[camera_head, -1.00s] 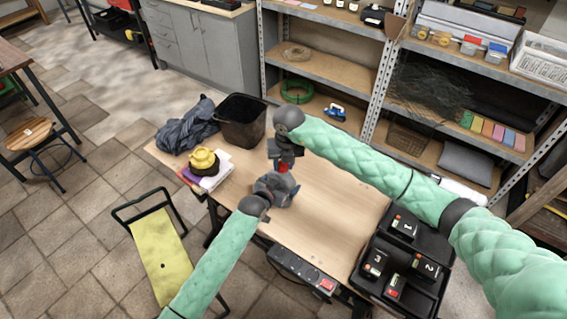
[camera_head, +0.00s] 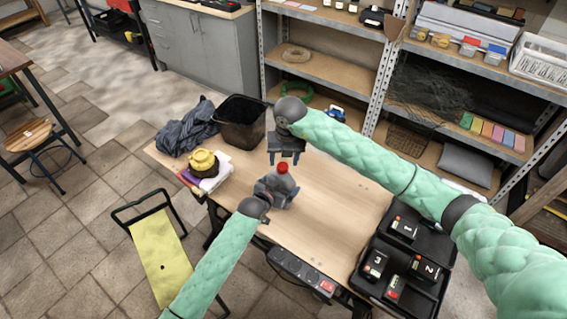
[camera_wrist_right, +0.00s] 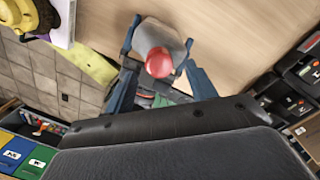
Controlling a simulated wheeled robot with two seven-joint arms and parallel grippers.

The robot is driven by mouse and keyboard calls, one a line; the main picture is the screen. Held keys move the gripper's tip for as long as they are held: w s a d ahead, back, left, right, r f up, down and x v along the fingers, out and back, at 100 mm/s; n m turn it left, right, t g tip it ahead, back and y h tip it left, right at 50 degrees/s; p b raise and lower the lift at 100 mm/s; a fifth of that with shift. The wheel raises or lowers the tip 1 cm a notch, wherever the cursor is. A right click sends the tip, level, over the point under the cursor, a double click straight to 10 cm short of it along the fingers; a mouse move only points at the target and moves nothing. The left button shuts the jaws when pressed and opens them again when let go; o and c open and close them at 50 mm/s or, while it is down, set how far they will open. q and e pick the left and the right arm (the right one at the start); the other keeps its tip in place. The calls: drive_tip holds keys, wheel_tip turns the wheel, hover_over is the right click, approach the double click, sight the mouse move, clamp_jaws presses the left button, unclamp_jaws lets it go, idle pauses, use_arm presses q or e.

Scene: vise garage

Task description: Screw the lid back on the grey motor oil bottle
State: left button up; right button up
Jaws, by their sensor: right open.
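The grey motor oil bottle (camera_head: 274,187) stands at the table's near left edge. The red lid (camera_head: 282,168) sits on top of its neck; whether it is tight cannot be told. My right gripper (camera_head: 284,158) is open just above and behind the lid. In the right wrist view the red lid (camera_wrist_right: 158,62) shows between the spread blue fingers, with part of the bottle (camera_wrist_right: 162,36) beyond it. My left gripper (camera_head: 264,203) is at the bottle's near side and appears shut on its body; its fingertips are mostly hidden.
A black case with numbered packs (camera_head: 403,262) is at the right. A power strip (camera_head: 300,273) runs along the near edge. The table middle is clear.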

use_arm(q)
drive_tip(key=shift+r, duration=0.1)
use_arm(e)
drive_tip(key=shift+d+r, duration=0.1)
drive_tip(key=shift+r, duration=0.55)
drive_tip(key=shift+c, duration=0.5)
